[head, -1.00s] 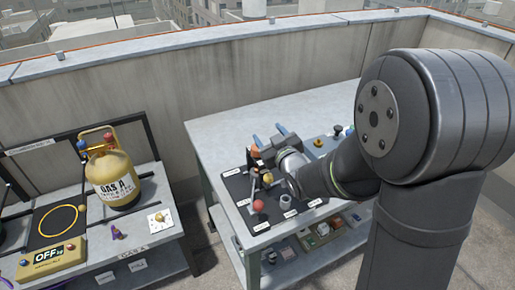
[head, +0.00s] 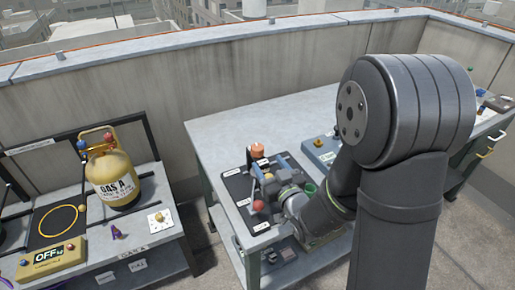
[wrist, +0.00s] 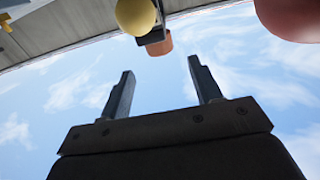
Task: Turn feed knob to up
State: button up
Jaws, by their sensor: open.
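My gripper (head: 267,168) is low over the dark mat (head: 236,187) at the left end of the bench, beside a red ball-topped lever (head: 258,205). In the wrist view my gripper (wrist: 163,85) has its fingers apart with only sky between them. A yellow ball (wrist: 136,14), an orange cylinder (wrist: 158,44) and a red ball (wrist: 290,14) show beyond or beside the fingers there. The orange cylinder (head: 257,150) stands at the mat's back in the head view. I cannot tell which control is the feed knob; the labels are too small to read, and my arm covers part of the bench.
A blue-grey box (head: 322,150) with small controls stands behind my arm. At left, a lower table holds a yellow gas bottle (head: 112,180), a box reading OFF (head: 50,260) and a white plate with a yellow knob (head: 160,219). The bench's back left is clear.

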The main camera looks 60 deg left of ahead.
aim_at(260, 152)
jog(key=a, duration=0.8)
jog(key=shift+w+a, duration=0.2)
jog(key=shift+a, duration=0.2)
jog(key=c, duration=1)
